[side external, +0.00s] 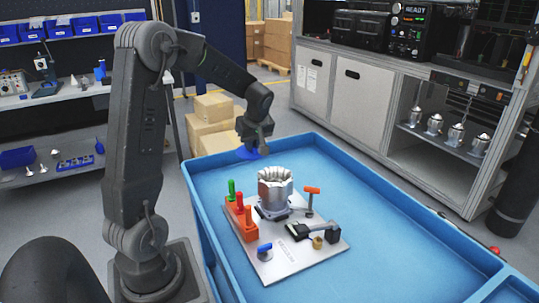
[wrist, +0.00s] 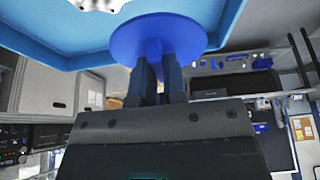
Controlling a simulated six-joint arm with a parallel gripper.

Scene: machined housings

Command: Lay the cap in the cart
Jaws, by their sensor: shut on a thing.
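My gripper (side external: 252,145) hangs over the far left end of the blue cart (side external: 350,168). It is shut on a blue round cap (side external: 250,154), which it holds above the cart tray near the far left rim. In the wrist view the cap (wrist: 157,38) is a flat blue disc beyond the two fingers (wrist: 159,78), which close on its stem. The cart's blue rim (wrist: 85,55) shows behind the disc in that view. The cap's underside and its height over the tray floor are hard to judge.
A silver housing (side external: 275,190) stands on a grey plate (side external: 285,262) in the cart. Red, green and orange handles (side external: 240,205), a black clamp (side external: 310,230), an orange-topped lever (side external: 311,192) and a small blue knob (side external: 265,250) surround it. The tray's right side is clear. Cardboard boxes (side external: 212,115) stand behind.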

